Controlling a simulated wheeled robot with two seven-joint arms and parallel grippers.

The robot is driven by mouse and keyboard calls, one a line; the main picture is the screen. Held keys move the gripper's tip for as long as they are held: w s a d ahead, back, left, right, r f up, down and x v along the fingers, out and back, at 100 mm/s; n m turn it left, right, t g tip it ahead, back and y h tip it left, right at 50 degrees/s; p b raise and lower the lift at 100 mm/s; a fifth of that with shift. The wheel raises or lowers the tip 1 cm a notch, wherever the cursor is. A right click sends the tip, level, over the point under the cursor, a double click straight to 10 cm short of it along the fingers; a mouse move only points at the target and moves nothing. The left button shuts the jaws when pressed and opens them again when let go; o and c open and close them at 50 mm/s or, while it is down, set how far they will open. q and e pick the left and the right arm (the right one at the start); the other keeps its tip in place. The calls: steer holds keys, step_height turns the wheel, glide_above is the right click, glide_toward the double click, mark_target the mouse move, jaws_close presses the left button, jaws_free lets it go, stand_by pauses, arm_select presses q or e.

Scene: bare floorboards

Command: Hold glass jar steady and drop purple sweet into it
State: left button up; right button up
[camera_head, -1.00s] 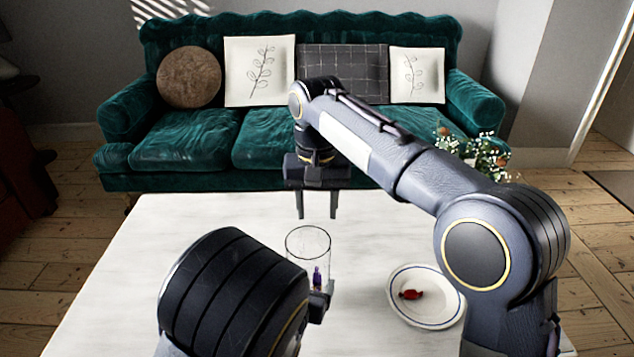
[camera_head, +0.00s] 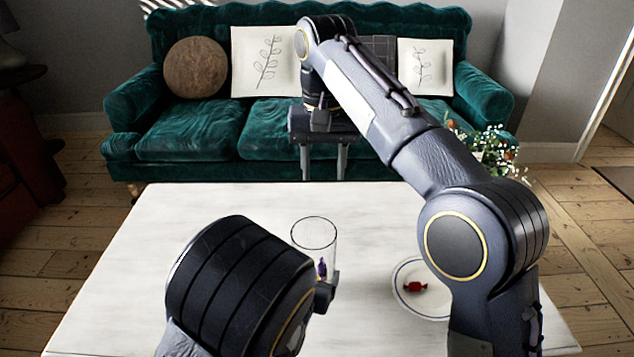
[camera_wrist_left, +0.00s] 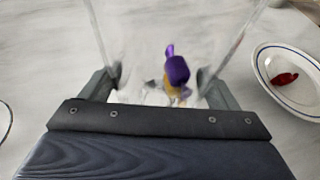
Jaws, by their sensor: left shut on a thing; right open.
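The clear glass jar (camera_head: 314,240) stands on the white table, and its wall also shows in the left wrist view (camera_wrist_left: 236,45). The purple sweet (camera_head: 322,268) is inside the jar near its bottom; the wrist view shows it purple (camera_wrist_left: 177,70) with something yellowish below it. My left gripper (camera_wrist_left: 160,82) is shut around the lower part of the jar; in the head view my left arm hides most of this gripper. My right gripper (camera_head: 323,165) is open and empty, above and beyond the jar, with its fingers pointing down.
A white plate (camera_head: 402,306) with a blue line holds a red sweet (camera_head: 416,287) right of the jar, partly behind my right arm. A curved rim (camera_wrist_left: 5,120) shows at the wrist view's left edge. The tabletop (camera_head: 170,215) is clear at left. A green sofa (camera_head: 190,133) stands behind.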

arm_select(q)
steer(key=o, duration=1.3)
